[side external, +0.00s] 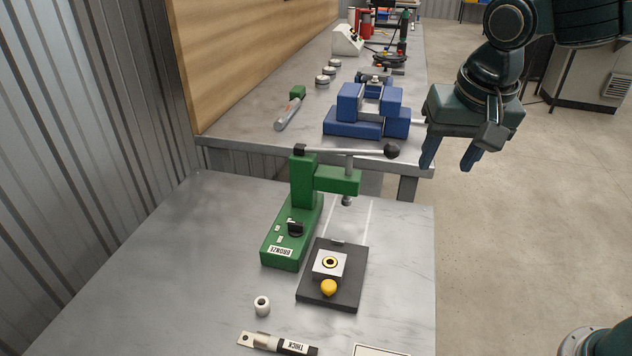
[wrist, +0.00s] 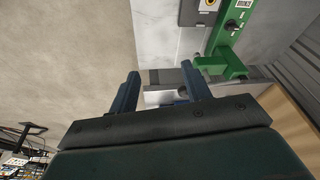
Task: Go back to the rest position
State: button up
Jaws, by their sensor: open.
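My gripper (side external: 447,160) hangs in the air at the right of the side external view, with its fingers pointing down. It is to the right of the table edge, beyond the green press. In the wrist view my gripper (wrist: 158,90) shows two dark blue fingers spread apart with nothing held between them. The green press (side external: 305,200) stands on the near table with its lever across the top; part of it also shows in the wrist view (wrist: 222,55).
A black plate (side external: 318,297) beside the press bears a metal block (side external: 322,267) and a yellow knob (side external: 329,287). A white ring (side external: 262,305) and a labelled strip (side external: 282,343) lie in front. A blue vise (side external: 365,115) sits on the far bench. Open floor lies right of the tables.

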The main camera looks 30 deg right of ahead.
jog(key=s+d+n+t, duration=0.1)
jog(key=s+d+n, duration=0.2)
jog(key=s+d, duration=0.2)
jog(key=s+d+n+t+y, duration=0.1)
jog(key=s+d+n, duration=0.2)
jog(key=s, duration=0.7)
jog(key=shift+s+d+t, duration=0.15)
jog(key=shift+d+t, duration=0.15)
jog(key=shift+d, duration=0.65)
dwell(0.3)
